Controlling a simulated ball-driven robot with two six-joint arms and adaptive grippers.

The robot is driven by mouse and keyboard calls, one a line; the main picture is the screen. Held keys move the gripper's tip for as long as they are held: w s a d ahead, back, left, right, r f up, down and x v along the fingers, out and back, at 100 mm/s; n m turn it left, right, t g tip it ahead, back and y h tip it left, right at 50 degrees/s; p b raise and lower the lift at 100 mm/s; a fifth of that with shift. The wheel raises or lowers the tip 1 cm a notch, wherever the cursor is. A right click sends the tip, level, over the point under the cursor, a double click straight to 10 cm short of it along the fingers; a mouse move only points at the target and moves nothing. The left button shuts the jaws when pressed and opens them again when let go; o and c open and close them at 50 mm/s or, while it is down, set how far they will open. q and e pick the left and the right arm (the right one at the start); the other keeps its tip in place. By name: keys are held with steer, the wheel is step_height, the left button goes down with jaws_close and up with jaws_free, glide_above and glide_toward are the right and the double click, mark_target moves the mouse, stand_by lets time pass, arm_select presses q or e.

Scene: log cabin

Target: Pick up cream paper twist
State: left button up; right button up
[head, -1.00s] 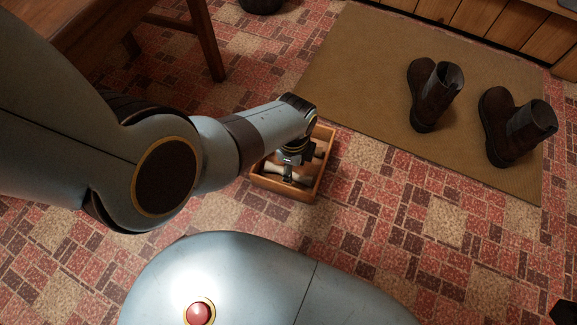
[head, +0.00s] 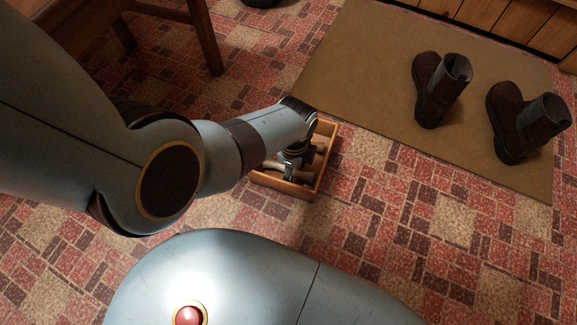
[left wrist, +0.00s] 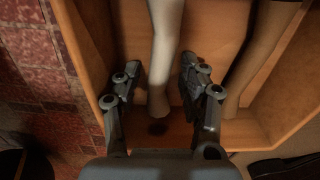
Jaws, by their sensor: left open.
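The cream paper twist (left wrist: 163,62) lies in a shallow wooden box (head: 294,189) on the floor. In the left wrist view it is a pale, elongated piece running from the top edge towards the box's near wall. My left gripper (left wrist: 158,88) is open over the box, with one finger on each side of the twist's near part. I cannot tell whether the fingers touch it. In the head view my left gripper (head: 290,172) and arm hide much of the box. My right gripper is not in view.
A brown elongated piece (left wrist: 262,52) lies to the right of the twist in the same box. The box walls (left wrist: 85,75) stand close around the gripper. A tan mat (head: 350,60) with two dark boots (head: 440,92) lies beyond. A wooden chair or table leg (head: 207,40) stands behind.

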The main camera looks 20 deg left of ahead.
arm_select(q)
steer(key=c, duration=0.6)
steer(key=shift+r, duration=0.1)
